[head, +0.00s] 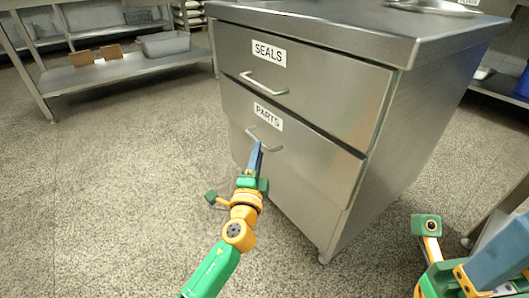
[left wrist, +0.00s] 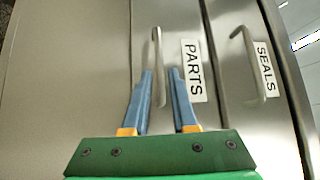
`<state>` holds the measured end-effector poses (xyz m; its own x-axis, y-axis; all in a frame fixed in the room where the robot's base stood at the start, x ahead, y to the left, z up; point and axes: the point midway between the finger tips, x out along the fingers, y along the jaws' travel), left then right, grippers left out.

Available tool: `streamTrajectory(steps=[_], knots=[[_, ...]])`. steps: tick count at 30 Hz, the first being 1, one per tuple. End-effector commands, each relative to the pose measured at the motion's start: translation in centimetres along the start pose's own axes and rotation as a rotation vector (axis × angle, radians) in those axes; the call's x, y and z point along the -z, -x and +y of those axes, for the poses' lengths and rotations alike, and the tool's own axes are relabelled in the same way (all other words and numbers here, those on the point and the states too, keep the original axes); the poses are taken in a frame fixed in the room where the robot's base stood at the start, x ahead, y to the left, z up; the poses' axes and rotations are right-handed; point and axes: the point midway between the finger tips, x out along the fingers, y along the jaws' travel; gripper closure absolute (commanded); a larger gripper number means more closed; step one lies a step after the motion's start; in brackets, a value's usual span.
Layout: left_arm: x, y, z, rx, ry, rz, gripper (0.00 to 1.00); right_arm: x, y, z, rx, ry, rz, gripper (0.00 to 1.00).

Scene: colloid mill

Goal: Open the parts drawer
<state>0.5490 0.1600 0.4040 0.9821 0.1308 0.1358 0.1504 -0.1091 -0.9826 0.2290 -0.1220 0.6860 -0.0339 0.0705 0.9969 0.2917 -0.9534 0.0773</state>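The parts drawer (head: 300,157) is the lower drawer of a steel cabinet, marked with a PARTS label, and its front looks flush with the cabinet. Its bar handle (head: 263,139) also shows in the left wrist view (left wrist: 158,62). My left gripper (head: 257,148) is at this handle. In the left wrist view its two blue fingers (left wrist: 160,75) stand apart, with the lower part of the handle between them; I see no clear contact. My right gripper (head: 505,250) shows only in part at the lower right edge, and its fingertips are cut off.
The seals drawer (head: 310,85) with its own handle (head: 264,83) is just above. The cabinet's steel top (head: 330,22) overhangs the front. A low shelf (head: 125,72) with a grey tub (head: 165,43) stands at back left. The speckled floor (head: 120,180) before the cabinet is clear.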

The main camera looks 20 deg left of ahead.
Motion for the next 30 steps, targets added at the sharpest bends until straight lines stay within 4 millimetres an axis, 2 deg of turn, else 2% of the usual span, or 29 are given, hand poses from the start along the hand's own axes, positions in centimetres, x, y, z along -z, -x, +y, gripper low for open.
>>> streamTrajectory(steps=[3,9,19,20,22,23,30], knots=[[0.0,-2.1,0.2,0.001,0.0,0.001,0.74,0.3,-0.1,-0.1,0.01,0.004,0.025,0.59],[0.0,-4.4,0.2,-0.002,0.001,0.0,0.74,0.6,-0.6,-0.3,0.024,0.009,0.058,0.59],[0.0,-5.0,0.1,-0.004,0.002,0.0,0.74,0.7,-0.8,-0.4,0.027,0.01,0.065,0.59],[0.0,-5.0,0.1,-0.004,0.002,0.0,0.77,0.7,-0.8,-0.4,0.027,0.01,0.065,0.59],[0.0,-5.0,0.1,-0.004,0.002,0.0,0.96,0.7,-0.8,-0.4,0.027,0.01,0.065,0.59],[0.0,-5.0,0.1,-0.004,0.002,0.0,1.0,0.7,-0.8,-0.4,0.027,0.01,0.065,0.59],[0.0,-5.0,0.1,-0.004,0.002,0.0,1.0,0.7,-0.8,-0.4,0.027,0.009,0.064,0.59]])
